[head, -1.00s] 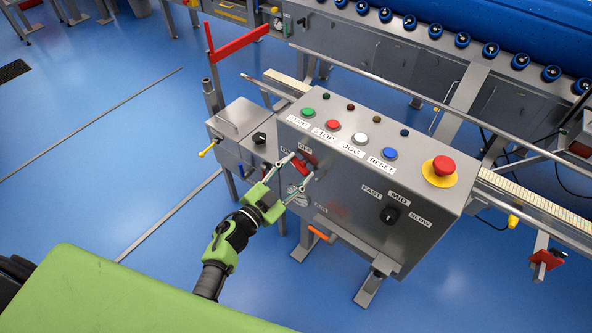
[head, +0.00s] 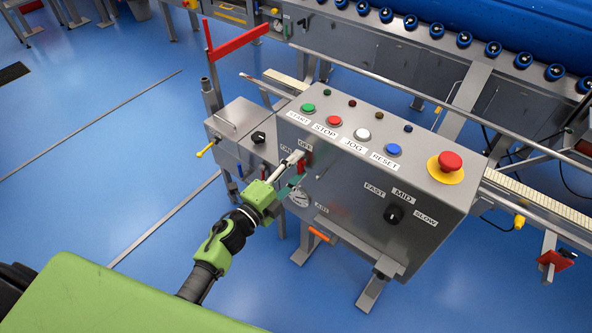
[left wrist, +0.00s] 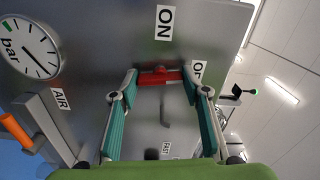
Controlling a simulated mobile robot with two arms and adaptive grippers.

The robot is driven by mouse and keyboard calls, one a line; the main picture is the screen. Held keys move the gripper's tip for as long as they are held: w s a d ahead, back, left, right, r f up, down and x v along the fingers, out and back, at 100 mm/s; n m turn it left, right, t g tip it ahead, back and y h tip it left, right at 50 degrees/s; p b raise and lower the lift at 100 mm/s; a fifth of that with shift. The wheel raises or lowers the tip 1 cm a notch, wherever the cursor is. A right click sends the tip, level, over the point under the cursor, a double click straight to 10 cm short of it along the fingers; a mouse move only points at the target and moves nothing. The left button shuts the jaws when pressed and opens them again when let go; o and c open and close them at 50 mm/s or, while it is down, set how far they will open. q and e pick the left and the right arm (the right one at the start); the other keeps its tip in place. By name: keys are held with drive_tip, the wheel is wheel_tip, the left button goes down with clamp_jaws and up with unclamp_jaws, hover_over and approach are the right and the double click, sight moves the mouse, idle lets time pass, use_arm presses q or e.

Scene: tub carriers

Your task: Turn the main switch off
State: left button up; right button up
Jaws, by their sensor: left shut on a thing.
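The main switch has a red handle (head: 308,158) on the front of the grey control panel (head: 345,200), by the ON label and the OFF label. In the left wrist view the red handle (left wrist: 160,77) lies between my fingertips, with the ON label (left wrist: 164,22) above it and the OFF label (left wrist: 197,72) to its right. My left gripper (head: 299,166) is shut on the handle, and its fingers partly cover it in the head view. Which label the handle points to is hard to tell. My right gripper is not in view.
A pressure gauge (head: 299,199) sits just below the switch. A black speed knob (head: 394,214) is to the right. Push buttons and a red emergency stop (head: 450,162) are on the sloped top. A smaller grey box (head: 240,120) with a yellow lever stands left. Open blue floor lies to the left.

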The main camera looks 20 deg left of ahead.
use_arm(q)
drive_tip(key=shift+f+m, duration=0.1)
drive_tip(key=shift+m, duration=0.7)
drive_tip(key=shift+b, duration=0.3)
drive_tip(key=o, duration=1.1)
drive_tip(key=v, duration=1.2)
